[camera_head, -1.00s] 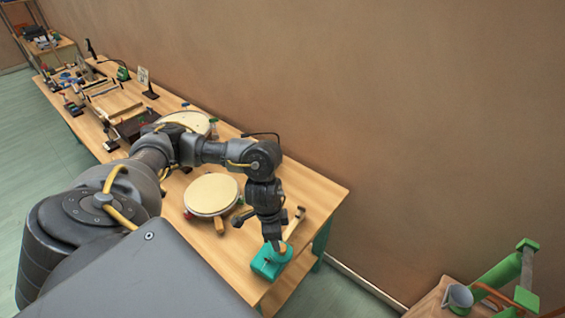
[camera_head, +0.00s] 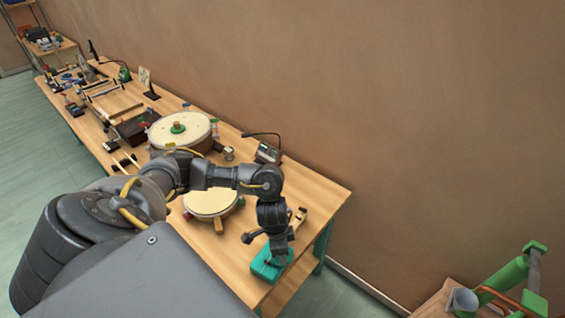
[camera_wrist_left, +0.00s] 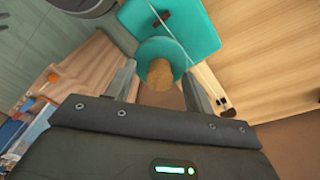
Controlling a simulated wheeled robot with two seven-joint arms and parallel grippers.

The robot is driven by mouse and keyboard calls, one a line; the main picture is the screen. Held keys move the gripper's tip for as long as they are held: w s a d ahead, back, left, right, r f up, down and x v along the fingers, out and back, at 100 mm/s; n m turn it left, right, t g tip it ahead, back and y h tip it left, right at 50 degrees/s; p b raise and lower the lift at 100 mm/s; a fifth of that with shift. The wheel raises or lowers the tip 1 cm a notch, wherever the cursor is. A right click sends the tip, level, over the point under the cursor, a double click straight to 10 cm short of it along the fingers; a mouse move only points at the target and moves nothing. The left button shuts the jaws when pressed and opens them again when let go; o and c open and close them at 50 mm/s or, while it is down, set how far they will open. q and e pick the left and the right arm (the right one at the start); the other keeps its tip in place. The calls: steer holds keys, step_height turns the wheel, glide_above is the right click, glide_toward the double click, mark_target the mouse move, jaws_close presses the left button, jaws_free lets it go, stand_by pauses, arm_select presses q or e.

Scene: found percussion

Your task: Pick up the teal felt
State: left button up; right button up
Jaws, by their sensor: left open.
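The teal felt (camera_wrist_left: 163,46) is a round disc with a wooden knob (camera_wrist_left: 158,75) on it. In the left wrist view it sits over a teal square stand (camera_wrist_left: 190,22) that has a dark slot or mark. My left gripper (camera_wrist_left: 159,74) is open, with the knob between its two fingers. I cannot tell whether the fingers touch it. In the head view my left gripper (camera_head: 279,250) points down at the teal stand (camera_head: 264,268) near the table's front right end, and it hides most of the felt. My right gripper is out of view.
A cream drum (camera_head: 208,203) stands left of my gripper, partly behind my arm. A larger drum (camera_head: 160,134) carries a green disc with a knob (camera_head: 177,127). A small grey device (camera_head: 268,153) sits near the wall. The table's right edge (camera_head: 335,215) is close to my gripper.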

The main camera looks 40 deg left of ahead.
arm_select(q)
steer(key=c, duration=1.1)
steer(key=shift+r, duration=0.4)
step_height(320, 180, up, 2)
steer(key=shift+w+r, duration=0.1)
steer(key=shift+r, duration=0.1)
steer(key=s+d+r+p, duration=0.2)
steer(key=d+r, duration=0.1)
steer(key=s+d+r+p, duration=0.2)
steer(key=s+d+r, duration=0.1)
steer(key=d, duration=0.1)
steer(key=s+d+r+p, duration=0.3)
steer(key=d, duration=0.1)
steer(key=shift+d+r, duration=0.25)
steer(key=shift+r, duration=0.15)
